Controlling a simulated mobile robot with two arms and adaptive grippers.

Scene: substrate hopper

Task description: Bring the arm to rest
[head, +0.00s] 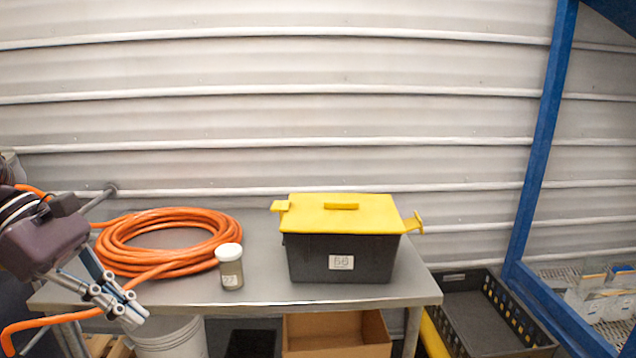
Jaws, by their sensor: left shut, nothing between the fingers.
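My left gripper (132,312) shows at the lower left, in front of the left part of the metal table (262,289). Its fingers are shut and hold nothing. The arm comes in from the left edge, beside an orange hose. My right gripper is not in view.
On the table lie a coiled orange hose (125,238), a white-lidded jar (231,268) and a dark bin with a yellow lid (339,216). Below are a white bucket (170,338) and a cardboard box (336,335). A black crate (480,310) and blue post (538,150) stand right.

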